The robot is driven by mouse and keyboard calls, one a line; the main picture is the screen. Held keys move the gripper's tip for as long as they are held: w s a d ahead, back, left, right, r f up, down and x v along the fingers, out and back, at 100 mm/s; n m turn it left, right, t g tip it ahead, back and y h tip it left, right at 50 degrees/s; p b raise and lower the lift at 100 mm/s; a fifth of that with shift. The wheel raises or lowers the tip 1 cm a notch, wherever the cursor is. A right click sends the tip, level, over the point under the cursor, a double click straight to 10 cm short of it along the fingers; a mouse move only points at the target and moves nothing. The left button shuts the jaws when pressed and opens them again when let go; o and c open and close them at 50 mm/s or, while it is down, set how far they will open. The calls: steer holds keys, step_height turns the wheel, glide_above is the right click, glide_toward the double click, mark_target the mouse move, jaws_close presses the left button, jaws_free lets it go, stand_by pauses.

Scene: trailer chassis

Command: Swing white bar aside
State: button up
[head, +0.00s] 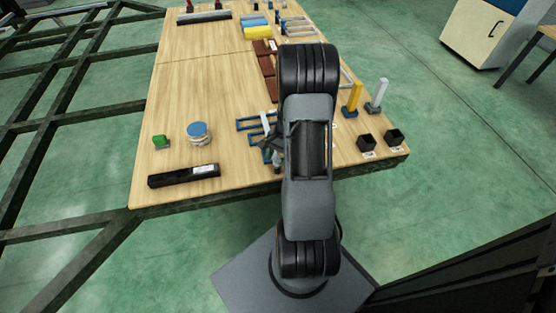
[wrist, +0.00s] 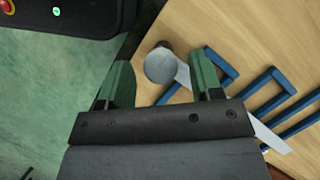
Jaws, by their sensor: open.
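The white bar (wrist: 270,137) runs diagonally in the wrist view, across blue frames (wrist: 283,98). Part of it is hidden behind my gripper's body. At its upper left end is a grey round knob or post (wrist: 159,65). My gripper (wrist: 162,62) is open, with one green finger on each side of the knob; I cannot tell whether either touches it. In the head view, the white bar (head: 265,119) shows as a short pale strip beside my arm, above the blue frames (head: 246,124). My gripper (head: 271,149) is small and partly hidden there.
Yellow (head: 353,97) and white (head: 377,95) uprights and black boxes (head: 366,142) stand at right. The table's front edge is close.

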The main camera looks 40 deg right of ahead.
steer(key=shift+a+f, duration=0.1)
steer(key=shift+f, duration=0.15)
steer(key=shift+s, duration=0.1)
jaws_close()
stand_by(0.4)
